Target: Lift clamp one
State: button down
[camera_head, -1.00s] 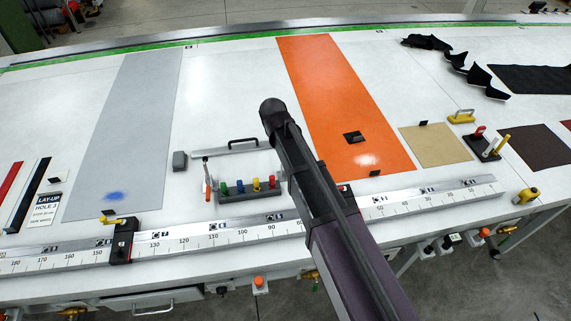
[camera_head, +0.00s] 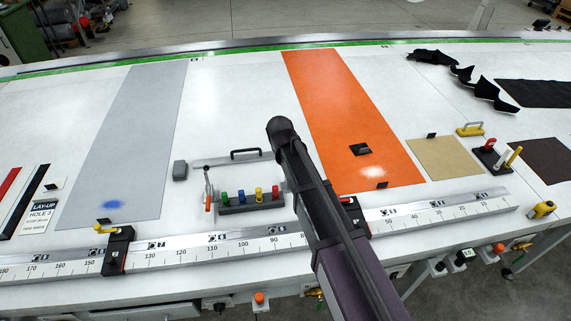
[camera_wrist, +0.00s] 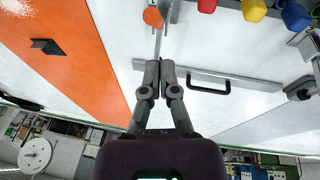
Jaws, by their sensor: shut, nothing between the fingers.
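A white ruled beam (camera_head: 200,250) runs along the front of the table. A black clamp (camera_head: 117,254) with a yellow handle sits on it at the left. A second black clamp (camera_head: 354,216) sits on it near the middle, partly hidden by my arm. I cannot tell which is clamp one. My gripper (camera_wrist: 160,64) is shut and empty in the wrist view, above the white tabletop and apart from both clamps. In the head view, my dark arm slants over the beam, hiding part of it. Neither clamp can be made out in the wrist view.
A rack of coloured pegs (camera_head: 250,205) and a grey bar with a black handle (camera_head: 240,158) lie behind the beam. An orange sheet (camera_head: 335,100) and a grey sheet (camera_head: 130,140) lie flat. A yellow tape measure (camera_head: 543,210) is at the right.

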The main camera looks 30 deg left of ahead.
jog(key=shift+d+f+b, duration=0.3)
jog(key=shift+f+b, duration=0.8)
jog(key=shift+f, duration=0.1)
jog(key=shift+d+f+b, duration=0.3)
jog(key=shift+f+b, duration=0.8)
jog(key=shift+f, duration=0.1)
jog(key=shift+d+f+b, duration=0.3)
jog(key=shift+f+b, duration=0.8)
jog(key=shift+f, duration=0.1)
